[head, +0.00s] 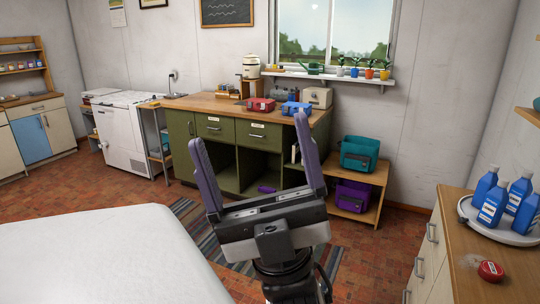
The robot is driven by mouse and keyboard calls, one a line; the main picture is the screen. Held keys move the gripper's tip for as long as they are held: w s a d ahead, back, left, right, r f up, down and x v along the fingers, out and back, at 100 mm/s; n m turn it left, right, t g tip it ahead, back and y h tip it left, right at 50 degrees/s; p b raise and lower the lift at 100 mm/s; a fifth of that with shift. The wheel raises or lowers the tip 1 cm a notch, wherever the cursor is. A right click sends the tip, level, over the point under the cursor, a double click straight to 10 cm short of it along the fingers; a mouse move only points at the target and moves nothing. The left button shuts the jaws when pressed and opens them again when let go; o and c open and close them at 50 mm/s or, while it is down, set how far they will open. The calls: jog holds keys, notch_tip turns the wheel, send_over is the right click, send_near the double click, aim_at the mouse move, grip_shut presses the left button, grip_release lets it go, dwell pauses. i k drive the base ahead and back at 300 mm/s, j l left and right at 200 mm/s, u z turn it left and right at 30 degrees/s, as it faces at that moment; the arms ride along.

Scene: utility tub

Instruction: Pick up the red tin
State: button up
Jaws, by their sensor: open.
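A small round red tin (490,271) with a pale label lies on the wooden top of the counter at the lower right. A pale, whitish patch shows on the wood just left of it. My gripper (248,131) is in the middle of the head view with its two purple fingers pointing up and spread wide. It is open, with nothing between the fingers. It is well to the left of the red tin and apart from it.
Several blue bottles (490,207) stand on a round white tray (507,236) behind the tin. A white surface (100,255) fills the lower left. A green cabinet (215,152) and a low shelf with teal (359,154) and purple (352,197) tubs stand behind my gripper.

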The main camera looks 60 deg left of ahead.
aim_at(492, 272)
jog(key=i+j+z, duration=0.35)
jog(key=j, duration=0.25)
jog(key=i+j+z, duration=0.2)
jog(key=j+z, duration=0.15)
jog(key=j, duration=0.3)
jog(key=i, duration=0.05)
